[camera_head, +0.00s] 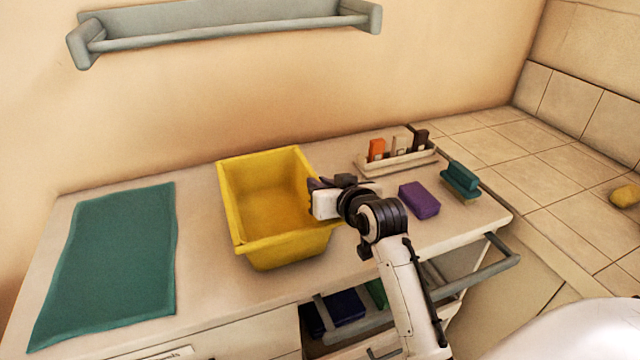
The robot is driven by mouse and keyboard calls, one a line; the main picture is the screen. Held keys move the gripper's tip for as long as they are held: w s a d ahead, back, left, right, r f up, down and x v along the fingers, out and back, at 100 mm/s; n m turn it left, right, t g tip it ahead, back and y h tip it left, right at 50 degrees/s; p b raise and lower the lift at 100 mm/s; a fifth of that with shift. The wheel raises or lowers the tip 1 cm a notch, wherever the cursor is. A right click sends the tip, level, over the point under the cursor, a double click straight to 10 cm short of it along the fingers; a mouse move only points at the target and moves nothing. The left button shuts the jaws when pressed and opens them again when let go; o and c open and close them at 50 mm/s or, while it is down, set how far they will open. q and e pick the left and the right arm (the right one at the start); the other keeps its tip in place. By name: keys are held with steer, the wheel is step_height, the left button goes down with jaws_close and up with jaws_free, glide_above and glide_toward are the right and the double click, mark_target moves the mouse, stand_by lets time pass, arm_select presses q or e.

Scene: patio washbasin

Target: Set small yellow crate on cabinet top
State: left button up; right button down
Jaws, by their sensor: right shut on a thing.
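The yellow crate (277,248) is an open, empty tub on the beige cabinet top (205,262), left of the middle of the view. It looks upright, its base at or close to the surface; I cannot tell whether it bears fully on it. My right gripper (318,198) is at the crate's right wall, shut on its rim. The fingers are partly hidden by the wrist. My left gripper is not in view.
A teal mat (112,262) lies at the left. Right of the crate are a rack (400,163) with upright blocks, a purple block (419,200) and a teal block (460,180). An open drawer with a grey handle (480,268) juts out in front. A grey rail shelf (225,28) hangs above.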

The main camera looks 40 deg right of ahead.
steer(key=c, duration=1.8)
jaws_free()
steer(key=shift+f, duration=0.1)
steer(key=shift+o, duration=0.2)
steer(key=v, duration=1.2)
